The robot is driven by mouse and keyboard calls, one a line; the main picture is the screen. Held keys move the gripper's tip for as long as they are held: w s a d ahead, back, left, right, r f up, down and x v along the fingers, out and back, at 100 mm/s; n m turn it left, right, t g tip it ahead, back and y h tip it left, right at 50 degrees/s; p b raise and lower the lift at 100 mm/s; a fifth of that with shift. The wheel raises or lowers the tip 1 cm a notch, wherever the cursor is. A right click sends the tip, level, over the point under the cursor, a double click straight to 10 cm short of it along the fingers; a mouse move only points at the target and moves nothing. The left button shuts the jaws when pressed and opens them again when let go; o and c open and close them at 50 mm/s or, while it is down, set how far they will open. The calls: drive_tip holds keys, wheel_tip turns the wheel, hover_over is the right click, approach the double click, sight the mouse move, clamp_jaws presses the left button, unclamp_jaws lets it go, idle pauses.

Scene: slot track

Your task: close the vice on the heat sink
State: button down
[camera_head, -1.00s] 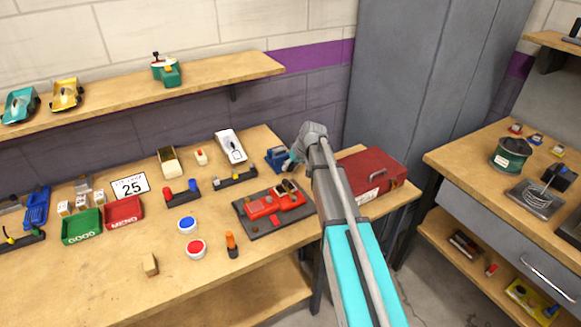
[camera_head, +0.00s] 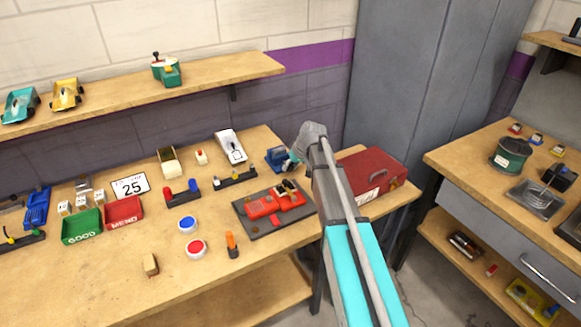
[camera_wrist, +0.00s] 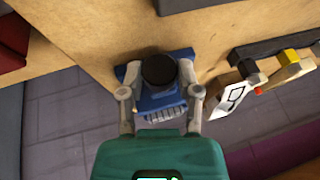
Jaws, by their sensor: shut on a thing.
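The vice (camera_head: 278,158) is a small blue block at the back right of the bench in the head view, partly covered by my gripper. In the wrist view the blue vice (camera_wrist: 157,100) lies between my fingers, with a round black knob (camera_wrist: 158,70) on it. A pale ridged piece (camera_wrist: 165,116), which looks like the heat sink, shows at the vice's side towards my palm. The exact contact points and any gap at the vice's jaws are hidden.
A red toolbox (camera_head: 372,176) stands right of my arm. A dark mat (camera_head: 246,224) bearing a red car body (camera_head: 262,206) lies in front of the vice.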

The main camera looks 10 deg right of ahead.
drive_tip(key=shift+c, duration=1.5)
unclamp_jaws()
drive_tip(key=p+v, duration=1.2)
drive_tip(key=v, duration=0.1)
drive_tip(key=shift+s+d+r, duration=0.2)
drive_tip(key=shift+r, duration=0.15)
